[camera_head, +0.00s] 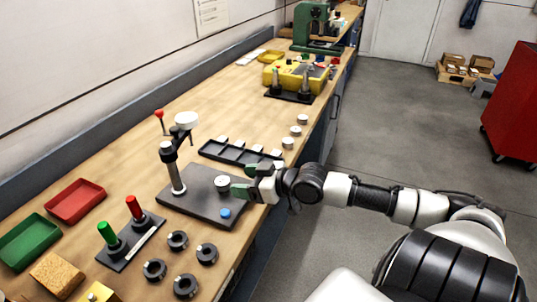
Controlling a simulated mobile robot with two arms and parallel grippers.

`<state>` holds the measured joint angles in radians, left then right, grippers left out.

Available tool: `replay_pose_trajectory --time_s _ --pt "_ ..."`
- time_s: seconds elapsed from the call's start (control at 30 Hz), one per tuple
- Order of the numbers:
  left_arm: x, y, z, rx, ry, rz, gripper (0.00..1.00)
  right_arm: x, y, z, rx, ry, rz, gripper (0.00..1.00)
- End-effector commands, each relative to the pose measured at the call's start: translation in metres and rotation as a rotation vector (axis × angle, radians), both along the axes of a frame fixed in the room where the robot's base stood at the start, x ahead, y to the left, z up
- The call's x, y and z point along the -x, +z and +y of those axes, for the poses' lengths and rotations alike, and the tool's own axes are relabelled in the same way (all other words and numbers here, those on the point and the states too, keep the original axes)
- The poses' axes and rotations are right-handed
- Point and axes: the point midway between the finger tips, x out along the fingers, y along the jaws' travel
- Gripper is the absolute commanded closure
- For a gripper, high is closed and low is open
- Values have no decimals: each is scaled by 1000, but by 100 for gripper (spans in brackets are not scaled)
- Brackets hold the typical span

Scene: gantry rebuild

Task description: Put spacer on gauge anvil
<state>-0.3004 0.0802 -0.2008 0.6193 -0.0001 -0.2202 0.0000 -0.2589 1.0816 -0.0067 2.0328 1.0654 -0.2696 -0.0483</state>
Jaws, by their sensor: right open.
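The gauge stand is a dark grey plate (193,209) with an upright post (173,168), an arm and a white round dial (187,119) above. A pale metal disc (222,183) sits on the plate to the right of the post; I cannot tell whether it is the bare anvil or a spacer on it. My right gripper (243,180), with green finger pads, is open just right of this disc, low over the plate's edge. I cannot tell whether a finger touches the disc. My left gripper is out of view.
A blue knob (225,213) stands on the plate's front part. A black tray (210,152) with pale pieces lies behind my right gripper. Several pale discs (288,143) line the bench's right edge. Black rings (155,270) and a green-and-red handled block (131,241) are in front.

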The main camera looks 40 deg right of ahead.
Motion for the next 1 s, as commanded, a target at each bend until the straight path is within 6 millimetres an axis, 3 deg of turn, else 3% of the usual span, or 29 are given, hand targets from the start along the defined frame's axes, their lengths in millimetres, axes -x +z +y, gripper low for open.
replay_pose_trajectory --time_s 0.5,1.0 --pt "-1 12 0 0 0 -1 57 43 14 -19 1 1 6 33" --pt "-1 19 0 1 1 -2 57 58 20 -25 -1 3 0 33"
